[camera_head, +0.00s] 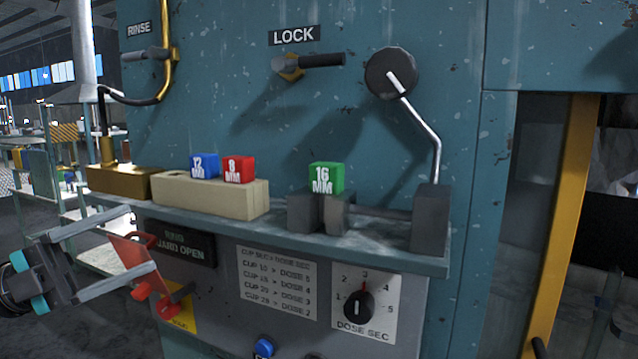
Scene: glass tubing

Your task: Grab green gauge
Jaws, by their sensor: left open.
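The green gauge (326,178) is a small block marked "16 MM". It sits upright in a dark grey clamp-like holder (320,213) on the shelf of the blue-green machine. My left gripper (140,247) is at the lower left, in front of and below the shelf's left end. Its two grey fingers are spread apart and hold nothing that I can make out. It is well to the left of the green gauge and apart from it. A red bracket-like part (136,262) shows by the fingers; I cannot tell if they touch it. My right gripper is not in view.
A blue "12 MM" block (204,166) and a red "8 MM" block (238,169) sit in a beige holder (212,196) left of the green gauge. A crank lever (420,120) hangs to its right. A dial (358,306) is below the shelf.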

